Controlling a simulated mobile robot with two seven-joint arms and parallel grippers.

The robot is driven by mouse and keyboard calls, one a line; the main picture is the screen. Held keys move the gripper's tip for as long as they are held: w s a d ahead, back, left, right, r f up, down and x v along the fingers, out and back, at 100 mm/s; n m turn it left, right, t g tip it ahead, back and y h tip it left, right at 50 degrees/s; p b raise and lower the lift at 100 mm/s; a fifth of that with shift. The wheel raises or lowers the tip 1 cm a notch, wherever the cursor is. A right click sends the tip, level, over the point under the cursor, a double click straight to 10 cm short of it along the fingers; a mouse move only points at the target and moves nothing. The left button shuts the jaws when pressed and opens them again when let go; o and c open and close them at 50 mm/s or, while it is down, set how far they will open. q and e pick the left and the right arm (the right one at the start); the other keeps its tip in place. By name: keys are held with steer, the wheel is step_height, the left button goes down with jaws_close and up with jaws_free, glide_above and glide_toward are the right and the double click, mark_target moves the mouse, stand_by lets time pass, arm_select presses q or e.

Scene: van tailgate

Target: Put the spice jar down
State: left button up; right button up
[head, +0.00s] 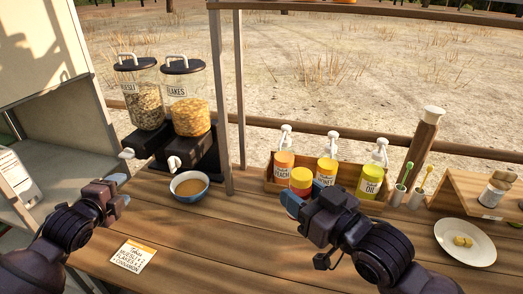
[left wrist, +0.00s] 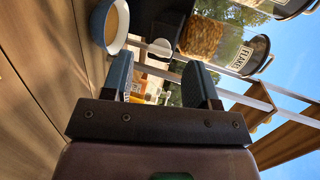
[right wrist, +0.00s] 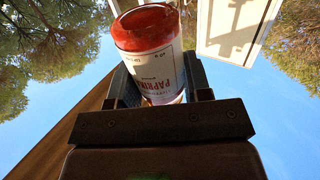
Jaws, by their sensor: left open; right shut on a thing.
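The spice jar (right wrist: 153,60) has a red lid and a white label reading PAPRIKA in the right wrist view. In the head view the jar (head: 301,180) shows in front of the wooden bottle rack. My right gripper (head: 305,198) is shut on the jar; in the right wrist view the jar stands between both fingers. Whether the jar touches the counter is hidden behind the gripper. My left gripper (head: 121,190) is open and empty over the counter, left of the bowl. Its two fingers (left wrist: 158,82) stand apart in the left wrist view.
A blue bowl (head: 189,186) of brown contents sits below two cereal dispensers (head: 170,100). The bottle rack (head: 270,186) holds several pump bottles. A plate (head: 465,255) with yellow pieces is at right. A note card (head: 134,254) lies front left. The counter (head: 225,240) between is clear.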

arm_select(q)
steer(key=d+r+m+g+h, duration=0.25)
steer(key=d+r+m, duration=0.45)
steer(key=d, duration=0.5)
steer(key=d+r+m+g+h, duration=0.1)
steer(key=d+r+m+h, duration=0.3)
steer(key=d+r, duration=0.6)
steer(key=m+g, duration=0.6)
steer(key=m, duration=1)
glide_toward(299, 176)
steer(key=shift+y, duration=0.45)
steer(key=x, duration=1)
steer(key=shift+w+d, duration=0.1)
steer(key=shift+d, duration=0.4)
steer(key=shift+c, duration=0.5)
